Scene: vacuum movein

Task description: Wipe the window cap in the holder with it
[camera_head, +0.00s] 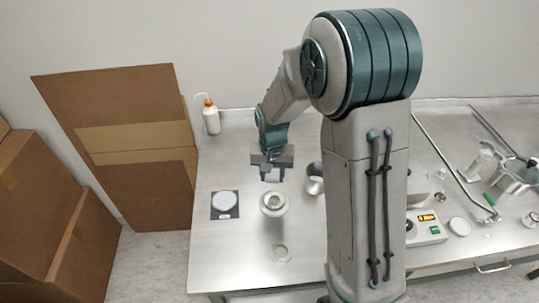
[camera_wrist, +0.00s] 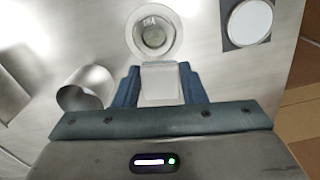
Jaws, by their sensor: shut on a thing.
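My gripper (camera_head: 272,177) hangs over the left part of the steel table. In the wrist view its blue fingers (camera_wrist: 160,88) are shut on a pale, flat, folded-looking wipe (camera_wrist: 162,84). The round whitish holder (camera_head: 273,210) stands just below and in front of the gripper in the head view. In the wrist view the holder (camera_wrist: 131,38) shows as a pale ring just beyond the wipe's edge, with the round glassy window cap (camera_wrist: 154,37) at its centre. I cannot tell whether the wipe touches the holder; a gap seems to show in the head view.
A metal cup (camera_head: 314,184) stands right of the holder, also in the wrist view (camera_wrist: 82,92). A white disc (camera_head: 225,200) on a dark square lies left. A clear dish (camera_head: 281,252) is in front. A wash bottle (camera_head: 210,118) stands behind. Cardboard boxes (camera_head: 45,205) stand off the table's left.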

